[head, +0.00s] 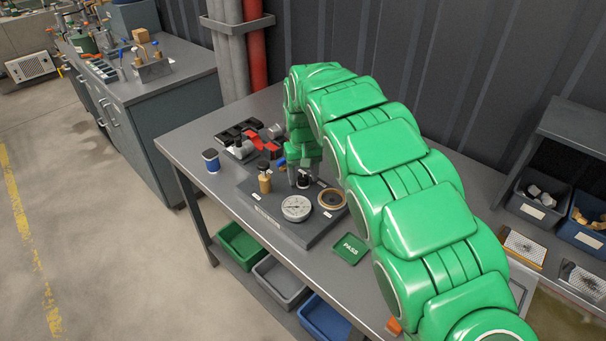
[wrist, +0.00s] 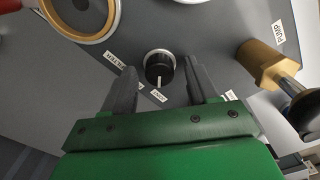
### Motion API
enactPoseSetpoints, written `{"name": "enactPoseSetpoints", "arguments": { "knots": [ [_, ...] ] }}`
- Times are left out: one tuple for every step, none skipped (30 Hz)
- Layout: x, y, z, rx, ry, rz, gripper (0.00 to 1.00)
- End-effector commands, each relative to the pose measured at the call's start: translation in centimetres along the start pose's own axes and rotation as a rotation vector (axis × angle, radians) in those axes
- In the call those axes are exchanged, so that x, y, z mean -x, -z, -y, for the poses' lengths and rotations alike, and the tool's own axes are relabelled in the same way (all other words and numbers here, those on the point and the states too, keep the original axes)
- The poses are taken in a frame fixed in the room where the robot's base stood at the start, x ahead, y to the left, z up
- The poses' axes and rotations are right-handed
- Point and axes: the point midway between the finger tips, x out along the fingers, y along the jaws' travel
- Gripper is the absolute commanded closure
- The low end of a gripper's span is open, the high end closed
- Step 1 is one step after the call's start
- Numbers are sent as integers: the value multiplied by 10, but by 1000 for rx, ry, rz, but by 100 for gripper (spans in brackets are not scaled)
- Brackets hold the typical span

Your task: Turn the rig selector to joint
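The rig selector is a black round knob (wrist: 159,69) with a light ring and a white pointer line, on the grey rig panel. In the wrist view its pointer is toward the bottom edge, at a small white label (wrist: 158,97) too small to read surely. Another label (wrist: 117,62) lies left of the knob. My gripper (wrist: 160,66) is open, one dark finger on each side of the knob, with visible gaps on both sides. Whether the tips are down at knob height I cannot tell. In the head view my gripper (head: 301,172) hangs over the rig block (head: 262,213).
A pressure gauge (head: 296,208) and a brass ring (head: 332,198) sit near the knob. A brass fitting with a black top (head: 265,178) stands left of it, also seen in the wrist view (wrist: 262,68). A green PASS tray (head: 350,249) lies on the bench.

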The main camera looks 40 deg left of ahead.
Motion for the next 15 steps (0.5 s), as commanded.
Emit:
{"name": "enactPoseSetpoints", "arguments": {
  "knots": [
    [0, 0, 0, 0, 0, 0, 42],
    [0, 0, 0, 0, 0, 1, 42],
    [0, 0, 0, 0, 0, 1, 42],
    [0, 0, 0, 0, 0, 1, 42],
    [0, 0, 0, 0, 0, 1, 42],
    [2, 0, 0, 0, 0, 1, 42],
    [3, 0, 0, 0, 0, 0, 42],
    [4, 0, 0, -1, 0, 0, 42],
    [7, 0, 0, -1, 0, 0, 42],
    [10, 0, 0, -1, 0, -1, 42],
    [12, 0, 0, -1, 0, 0, 42],
    [17, 0, 0, -1, 0, 0, 42],
    [21, 0, -1, -1, 0, 1, 42],
    [24, 0, -1, -1, 0, 2, 42],
    [30, 0, -1, -1, -1, 1, 42]
  ]
}}
